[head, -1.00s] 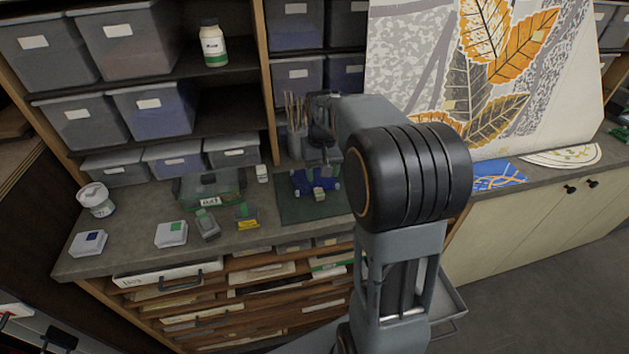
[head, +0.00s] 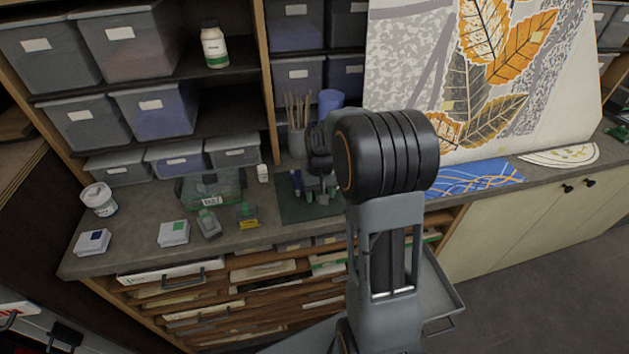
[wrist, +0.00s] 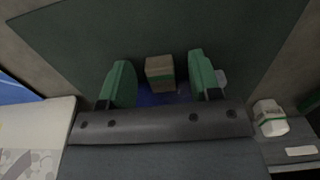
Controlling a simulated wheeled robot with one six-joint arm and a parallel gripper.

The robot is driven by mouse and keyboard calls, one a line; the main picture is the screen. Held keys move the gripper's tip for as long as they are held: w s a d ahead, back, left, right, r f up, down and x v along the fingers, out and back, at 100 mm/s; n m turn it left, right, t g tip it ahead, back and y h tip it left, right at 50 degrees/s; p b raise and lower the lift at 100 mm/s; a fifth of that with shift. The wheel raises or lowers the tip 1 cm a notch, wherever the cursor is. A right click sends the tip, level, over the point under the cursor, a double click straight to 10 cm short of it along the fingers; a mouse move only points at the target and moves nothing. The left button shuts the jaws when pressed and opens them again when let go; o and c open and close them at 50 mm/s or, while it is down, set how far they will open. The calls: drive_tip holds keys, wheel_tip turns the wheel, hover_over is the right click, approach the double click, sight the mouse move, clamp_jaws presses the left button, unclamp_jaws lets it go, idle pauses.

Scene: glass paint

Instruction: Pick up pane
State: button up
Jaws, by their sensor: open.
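My gripper (wrist: 160,72) is open over the dark green mat, with a green finger on each side. Beside the block is a blue, glassy surface (wrist: 165,99) that looks like the pane, partly hidden by my gripper body. In the head view my gripper (head: 320,194) is above the mat and covers the block. I cannot tell whether the fingers touch anything.
The green mat (head: 297,212) lies on the grey counter. To its left are a glass box (head: 210,187), small containers (head: 208,224) and white stacks (head: 174,233). A brush pot (head: 297,143) stands behind. A large leaf panel (head: 400,60) leans at right.

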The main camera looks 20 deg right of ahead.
drive_tip(key=shift+c, duration=0.4)
clamp_jaws()
drive_tip(key=shift+r, duration=0.15)
